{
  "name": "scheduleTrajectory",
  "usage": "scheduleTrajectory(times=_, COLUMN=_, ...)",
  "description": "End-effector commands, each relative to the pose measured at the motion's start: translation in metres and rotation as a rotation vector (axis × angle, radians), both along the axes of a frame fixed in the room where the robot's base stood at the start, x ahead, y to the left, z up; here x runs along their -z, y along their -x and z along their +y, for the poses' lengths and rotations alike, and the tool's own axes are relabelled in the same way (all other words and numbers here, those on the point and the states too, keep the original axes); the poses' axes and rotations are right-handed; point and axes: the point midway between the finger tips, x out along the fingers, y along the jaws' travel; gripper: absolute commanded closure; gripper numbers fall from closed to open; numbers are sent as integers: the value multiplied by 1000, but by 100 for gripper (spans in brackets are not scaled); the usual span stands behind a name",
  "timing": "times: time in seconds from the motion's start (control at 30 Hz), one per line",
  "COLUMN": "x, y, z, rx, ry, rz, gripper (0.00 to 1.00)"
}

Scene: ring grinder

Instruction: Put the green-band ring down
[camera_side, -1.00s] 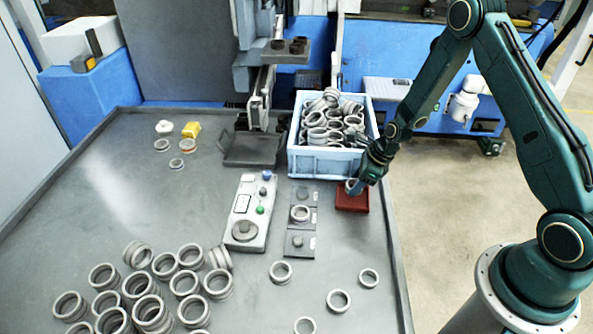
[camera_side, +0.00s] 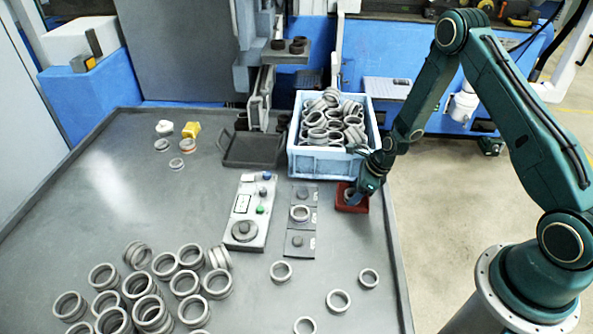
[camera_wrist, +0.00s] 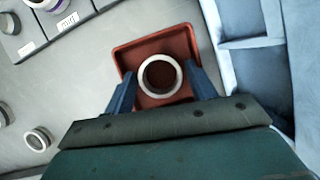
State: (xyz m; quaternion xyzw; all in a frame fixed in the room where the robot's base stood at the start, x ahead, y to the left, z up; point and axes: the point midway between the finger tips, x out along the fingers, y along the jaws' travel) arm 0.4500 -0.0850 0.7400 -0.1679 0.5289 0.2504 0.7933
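A pale grey ring (camera_wrist: 160,76) lies flat within the dark red square tray (camera_wrist: 124,58) in the wrist view. No green band shows on it from this angle. The blue fingers of my gripper (camera_wrist: 161,84) stand on either side of the ring, with narrow gaps between them and it, so my gripper looks open around it. In the side view, my gripper (camera_side: 353,197) reaches down into the red tray (camera_side: 343,204) and hides most of the ring there.
A blue crate (camera_side: 330,162) full of rings stands just behind the tray. Left of the tray are gauge pads (camera_side: 300,243), one holding a ring (camera_side: 300,213), and a control box (camera_side: 247,212). Several loose rings lie at the front of the table.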

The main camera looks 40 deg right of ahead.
Motion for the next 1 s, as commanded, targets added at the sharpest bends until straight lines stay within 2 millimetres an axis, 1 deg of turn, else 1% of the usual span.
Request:
scheduleTrajectory(times=0.27, x=0, y=0, z=0, rx=0, ry=0, rz=0, gripper=44)
scheduleTrajectory(times=0.47, x=-6, y=1, z=-1, rx=0, ry=1, rz=1, gripper=44)
scheduleTrajectory(times=0.67, x=-21, y=5, z=-5, rx=2, ry=1, rz=-2, gripper=44)
scheduleTrajectory(times=1.0, x=-61, y=19, z=-14, rx=2, ry=1, rz=-2, gripper=44)
